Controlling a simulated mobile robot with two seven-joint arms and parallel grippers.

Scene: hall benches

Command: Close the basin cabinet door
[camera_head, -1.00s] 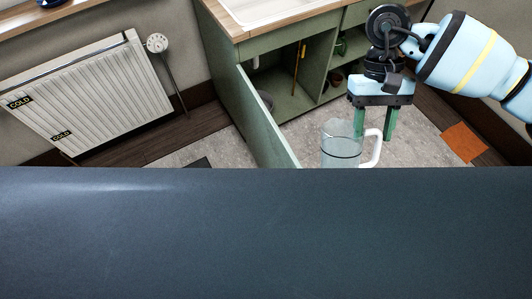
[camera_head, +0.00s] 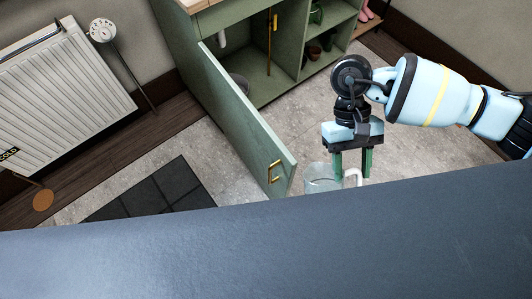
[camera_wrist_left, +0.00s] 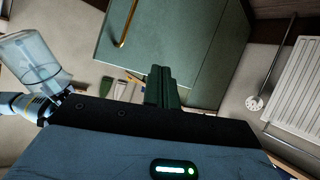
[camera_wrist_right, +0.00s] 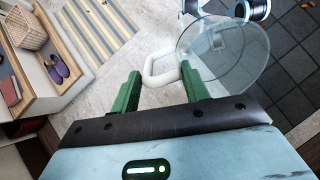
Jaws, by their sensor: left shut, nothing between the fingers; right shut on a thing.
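The green basin cabinet door (camera_head: 235,115) stands wide open, swung out toward me, with a brass handle (camera_head: 273,172) near its free edge. The left wrist view also shows the door (camera_wrist_left: 185,45) and its handle (camera_wrist_left: 126,22). My right gripper (camera_head: 352,175) is shut on the white handle (camera_wrist_right: 158,64) of a clear glass jug (camera_head: 322,180), beside the door's free edge. The right wrist view shows the jug (camera_wrist_right: 225,58) too. My left gripper (camera_wrist_left: 164,88) is shut and empty in front of the door; the head view does not show it.
A dark tiled mat (camera_head: 150,190) lies on the floor left of the door. A white radiator (camera_head: 65,85) stands at the left wall.

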